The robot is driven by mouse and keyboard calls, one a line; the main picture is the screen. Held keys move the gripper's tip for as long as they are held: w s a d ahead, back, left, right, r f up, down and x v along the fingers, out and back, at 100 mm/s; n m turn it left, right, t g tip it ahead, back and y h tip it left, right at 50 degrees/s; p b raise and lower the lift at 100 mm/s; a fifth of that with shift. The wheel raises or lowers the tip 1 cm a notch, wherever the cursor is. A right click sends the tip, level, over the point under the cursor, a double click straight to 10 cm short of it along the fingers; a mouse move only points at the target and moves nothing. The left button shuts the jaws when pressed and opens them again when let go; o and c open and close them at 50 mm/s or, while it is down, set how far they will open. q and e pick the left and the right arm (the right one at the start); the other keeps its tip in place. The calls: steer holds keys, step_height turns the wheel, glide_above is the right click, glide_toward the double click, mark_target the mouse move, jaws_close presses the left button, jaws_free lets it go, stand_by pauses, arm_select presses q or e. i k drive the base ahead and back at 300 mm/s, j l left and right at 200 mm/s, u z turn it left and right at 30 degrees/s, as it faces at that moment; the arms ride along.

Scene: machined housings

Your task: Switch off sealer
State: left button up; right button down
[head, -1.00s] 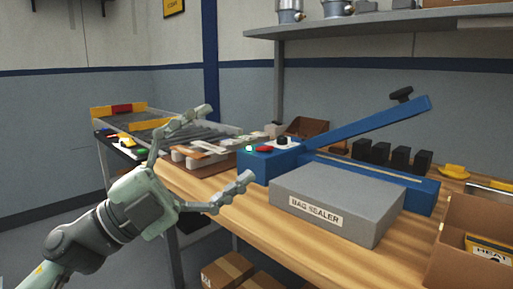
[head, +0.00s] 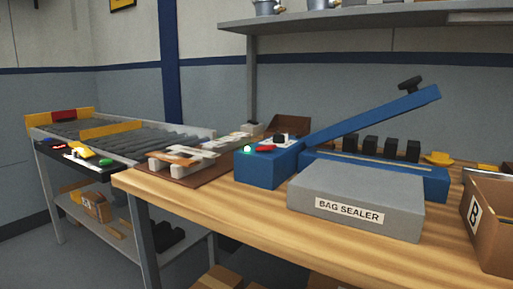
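The bag sealer stands on the wooden bench, with a grey box-shaped front part (head: 355,194) labelled BAG SEALER. Its blue control box (head: 268,166) is at its left end. On that box are a lit green lamp (head: 247,149), a red switch or button (head: 265,148) and a black knob (head: 280,139). The blue sealing arm (head: 375,116) is raised at a slant, with a black handle (head: 411,83) at its upper end. Neither of my grippers is in the head view now.
The wooden bench (head: 240,212) has free room along its front edge. A cardboard box marked B (head: 490,218) stands at the right. Several black blocks (head: 367,147) stand behind the sealer. A roller conveyor (head: 120,135) is at the left. A shelf (head: 350,18) hangs above.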

mark_target(270, 146)
steer(key=j+u, duration=0.45)
steer(key=i+j+u, duration=0.15)
steer(key=j+u, duration=0.3)
steer(key=z, duration=0.25)
steer(key=k+l, duration=0.05)
